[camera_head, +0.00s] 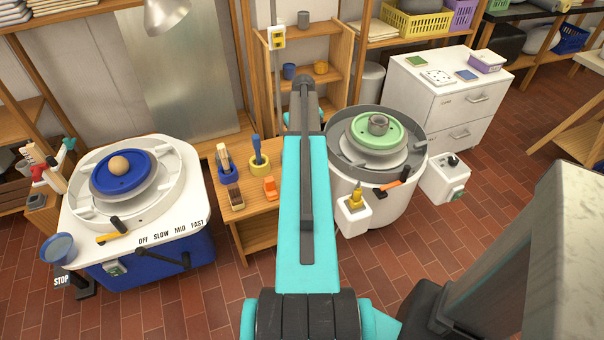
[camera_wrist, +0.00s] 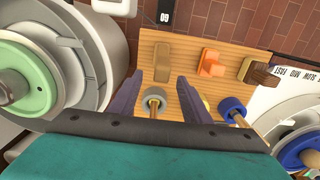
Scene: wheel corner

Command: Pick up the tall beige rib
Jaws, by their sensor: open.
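The tall beige rib (camera_wrist: 187,56) stands on the small wooden table (camera_wrist: 235,47) in the wrist view, left of an orange rib (camera_wrist: 211,66) and a brown rib (camera_wrist: 257,73). My gripper (camera_wrist: 149,76) is open, with its two dark fingers apart and nothing held. In the head view I see the orange rib (camera_head: 270,188) and brown rib (camera_head: 235,196); my arm hides the beige rib and my gripper.
A grey tool cup (camera_wrist: 153,99) shows between my fingers. A blue cup (camera_wrist: 231,104) holding a tool is to its right. A green-topped wheel (camera_head: 372,134) and a blue-topped wheel (camera_head: 122,180) flank the table. A white cabinet (camera_head: 437,92) stands at the back right.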

